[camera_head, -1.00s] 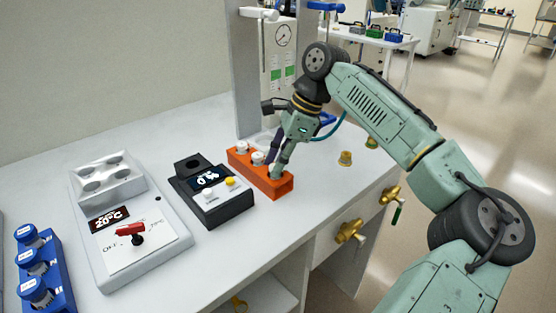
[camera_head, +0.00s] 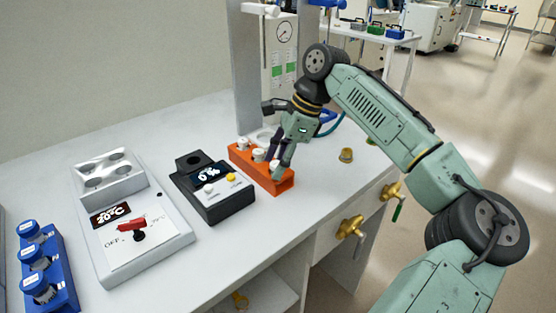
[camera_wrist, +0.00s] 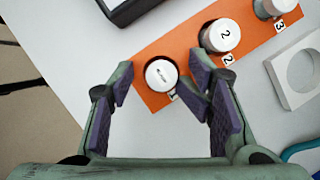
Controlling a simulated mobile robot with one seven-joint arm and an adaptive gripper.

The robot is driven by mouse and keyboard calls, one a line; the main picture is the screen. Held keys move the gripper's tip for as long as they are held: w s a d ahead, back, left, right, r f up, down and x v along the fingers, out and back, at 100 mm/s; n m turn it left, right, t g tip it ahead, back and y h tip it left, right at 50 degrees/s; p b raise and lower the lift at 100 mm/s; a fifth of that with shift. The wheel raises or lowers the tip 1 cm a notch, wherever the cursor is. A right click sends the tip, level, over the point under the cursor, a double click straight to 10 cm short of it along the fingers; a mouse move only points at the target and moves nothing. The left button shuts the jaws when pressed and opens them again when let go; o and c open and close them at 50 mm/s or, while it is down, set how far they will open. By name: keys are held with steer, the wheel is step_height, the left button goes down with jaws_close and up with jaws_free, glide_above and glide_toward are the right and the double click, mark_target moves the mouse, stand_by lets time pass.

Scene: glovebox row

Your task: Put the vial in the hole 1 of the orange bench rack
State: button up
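The orange bench rack (camera_head: 284,187) stands on the bench, and its holes are labelled 1, 2 and 3 in the wrist view (camera_wrist: 150,100). A white-capped vial (camera_wrist: 161,74) stands at hole 1, between my fingertips. My gripper (camera_wrist: 165,78) is open over the near end of the rack, with a visible gap between each finger and the cap. My gripper (camera_head: 277,166) also shows at that end in the head view, where the fingers partly hide the vial. White-capped vials stand in hole 2 (camera_wrist: 222,35) and hole 3 (camera_wrist: 276,5).
A black device with a display (camera_head: 213,192) stands left of the rack. Further left are a white heater with a red switch (camera_head: 140,245) and a blue rack of capped vials (camera_head: 66,290). A white holder with a round opening (camera_wrist: 285,84) lies beside the rack. Brass fittings (camera_head: 346,155) are at right.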

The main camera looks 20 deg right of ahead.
steer(key=shift+d+r, duration=0.25)
steer(key=shift+r, duration=0.2)
steer(key=b+v, duration=0.1)
steer(key=v, duration=1.1)
